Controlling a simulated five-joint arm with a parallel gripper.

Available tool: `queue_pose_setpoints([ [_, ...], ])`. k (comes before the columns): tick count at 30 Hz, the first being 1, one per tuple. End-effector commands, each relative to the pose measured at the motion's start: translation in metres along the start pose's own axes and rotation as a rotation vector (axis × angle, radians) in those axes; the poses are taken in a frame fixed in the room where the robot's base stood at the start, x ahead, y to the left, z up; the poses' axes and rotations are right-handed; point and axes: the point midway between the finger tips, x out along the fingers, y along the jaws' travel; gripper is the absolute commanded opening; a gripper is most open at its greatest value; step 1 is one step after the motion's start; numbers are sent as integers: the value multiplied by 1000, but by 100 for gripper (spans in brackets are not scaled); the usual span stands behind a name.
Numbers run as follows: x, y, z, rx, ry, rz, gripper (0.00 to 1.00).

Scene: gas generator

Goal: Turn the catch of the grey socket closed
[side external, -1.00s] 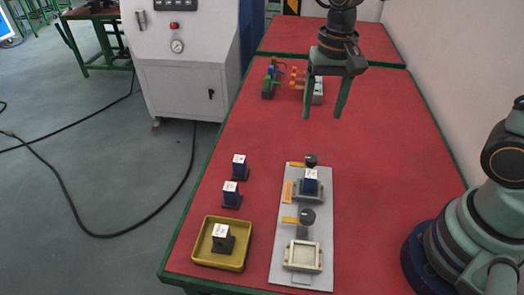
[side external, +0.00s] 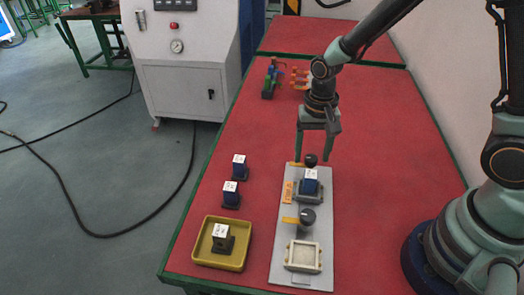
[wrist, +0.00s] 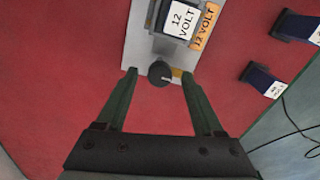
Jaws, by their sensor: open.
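The grey socket (side external: 299,196) is at the far end of a pale grey plate (side external: 318,226). A dark blue block with a white top (side external: 310,180) sits in it; in the wrist view this block (wrist: 180,20) reads "12 VOLT". The socket's catch, a round dark knob (side external: 311,160) with a yellow-orange bar, is at the plate's far edge. The bar points left in the side view. In the wrist view the knob (wrist: 159,75) appears between my fingertips. My gripper (side external: 312,157) is open and points down over the catch, one finger either side. I cannot tell whether they touch.
A cream empty socket (side external: 290,255) with its own knob (side external: 307,217) is at the plate's near end. Two blocks (side external: 231,194) stand to the left, and another is in a yellow tray (side external: 207,257). Coloured parts (side external: 270,78) stand at the back.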

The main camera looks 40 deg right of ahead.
Motion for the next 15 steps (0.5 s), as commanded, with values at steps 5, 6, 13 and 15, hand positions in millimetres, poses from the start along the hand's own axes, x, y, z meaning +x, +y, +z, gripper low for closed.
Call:
queue_pose_setpoints([
  [5,6,0,0,0,0,0,69],
  [6,6,0,0,0,0,0,69],
  [13,6,0,0,0,0,0,46],
  [15,6,0,0,0,0,0,20],
])
